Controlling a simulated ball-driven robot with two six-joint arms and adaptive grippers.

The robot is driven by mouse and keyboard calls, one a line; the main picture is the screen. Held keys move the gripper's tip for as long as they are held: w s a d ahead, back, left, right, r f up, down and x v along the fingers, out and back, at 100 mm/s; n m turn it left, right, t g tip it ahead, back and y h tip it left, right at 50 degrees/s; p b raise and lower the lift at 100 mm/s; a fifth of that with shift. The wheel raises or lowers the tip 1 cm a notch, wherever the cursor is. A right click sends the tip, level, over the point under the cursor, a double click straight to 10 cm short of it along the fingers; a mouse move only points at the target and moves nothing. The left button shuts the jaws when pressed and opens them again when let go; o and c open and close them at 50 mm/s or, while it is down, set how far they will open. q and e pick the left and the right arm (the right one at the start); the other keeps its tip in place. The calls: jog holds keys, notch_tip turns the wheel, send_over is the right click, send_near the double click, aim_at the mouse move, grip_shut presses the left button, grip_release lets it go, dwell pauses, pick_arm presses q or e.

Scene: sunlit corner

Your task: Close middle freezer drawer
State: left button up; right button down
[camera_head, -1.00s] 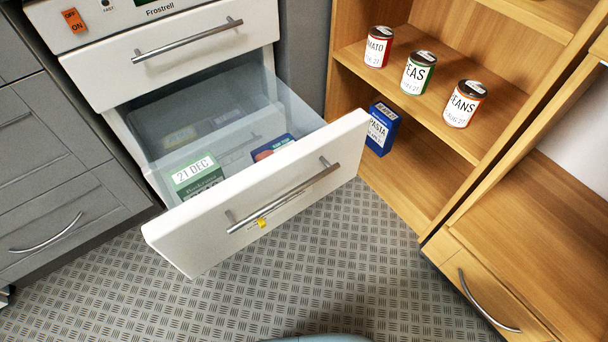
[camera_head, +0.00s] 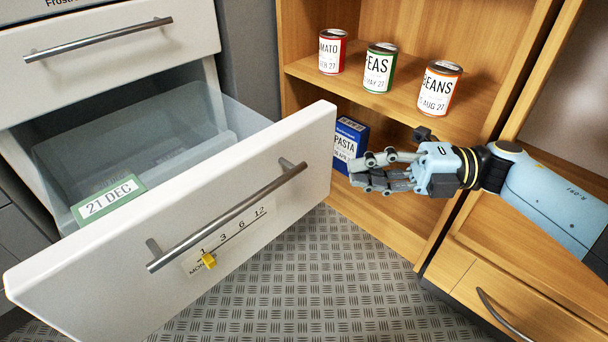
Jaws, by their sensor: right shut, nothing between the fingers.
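The middle freezer drawer (camera_head: 110,256) is pulled well out, its white front facing me at the lower left. It has a metal bar handle (camera_head: 228,216) and a scale with a yellow slider (camera_head: 208,261). A green box (camera_head: 108,200) labelled 21 DEC lies inside the clear bin. My right gripper (camera_head: 358,171) reaches in from the right and is shut and empty. It is to the right of the drawer front, in front of the pasta box, apart from the handle in the picture. My left gripper is not in view.
The drawer above, with its bar handle (camera_head: 98,39), is shut. A wooden shelf (camera_head: 390,105) at the right carries tomato (camera_head: 332,51), peas (camera_head: 380,68) and beans (camera_head: 439,88) cans. A blue pasta box (camera_head: 349,143) stands below. The patterned floor (camera_head: 330,275) is clear.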

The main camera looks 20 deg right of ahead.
aim_at(285, 177)
jog(key=b+x, duration=0.2)
jog(key=x, duration=0.7)
jog(key=shift+w+a, duration=0.1)
jog(key=shift+a, duration=0.15)
jog(key=w+a, duration=0.1)
jog(key=w+b, duration=0.1)
jog(key=shift+w+a+f, duration=0.1)
jog(key=shift+w+a, duration=0.3)
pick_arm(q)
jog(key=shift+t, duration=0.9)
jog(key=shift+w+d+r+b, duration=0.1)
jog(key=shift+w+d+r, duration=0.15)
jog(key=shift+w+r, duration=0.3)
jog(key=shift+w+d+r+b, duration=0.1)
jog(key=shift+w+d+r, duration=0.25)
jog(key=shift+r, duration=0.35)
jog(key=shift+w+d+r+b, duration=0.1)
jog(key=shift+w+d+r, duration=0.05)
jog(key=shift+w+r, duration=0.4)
pick_arm(e)
jog(key=shift+w+a+r, duration=0.2)
jog(key=shift+w, duration=0.15)
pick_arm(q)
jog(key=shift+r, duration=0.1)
